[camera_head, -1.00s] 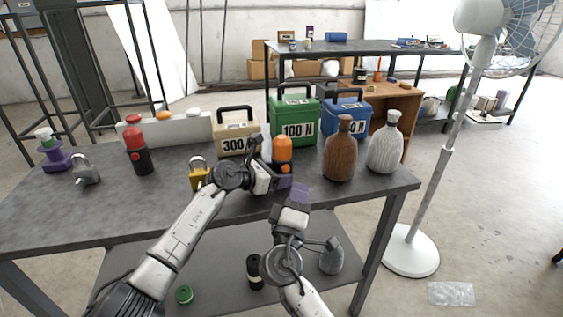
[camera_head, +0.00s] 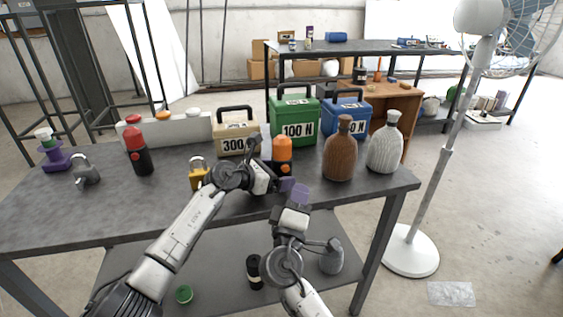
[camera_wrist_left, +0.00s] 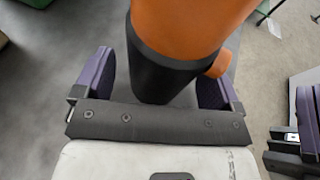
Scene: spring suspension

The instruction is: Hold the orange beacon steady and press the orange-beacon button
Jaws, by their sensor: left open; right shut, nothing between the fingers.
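The orange beacon (camera_head: 282,148) stands upright near the table's front edge, orange on top with a black body. An orange button (camera_head: 287,168) sticks out of its side and also shows in the left wrist view (camera_wrist_left: 220,64). My left gripper (camera_head: 284,186) is at the beacon's lower front. In the left wrist view, its open purple fingers (camera_wrist_left: 155,85) lie on either side of the beacon's black base (camera_wrist_left: 160,75), with a gap visible on the left. My right gripper (camera_head: 300,192) is shut and empty, just in front and right of the beacon, below the button.
A red beacon (camera_head: 138,150), a yellow padlock (camera_head: 198,176) and a grey padlock (camera_head: 86,172) stand to the left. A brown bottle (camera_head: 339,152) and a white bottle (camera_head: 385,147) stand close right. A green case (camera_head: 294,115) is behind. The table's front left is clear.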

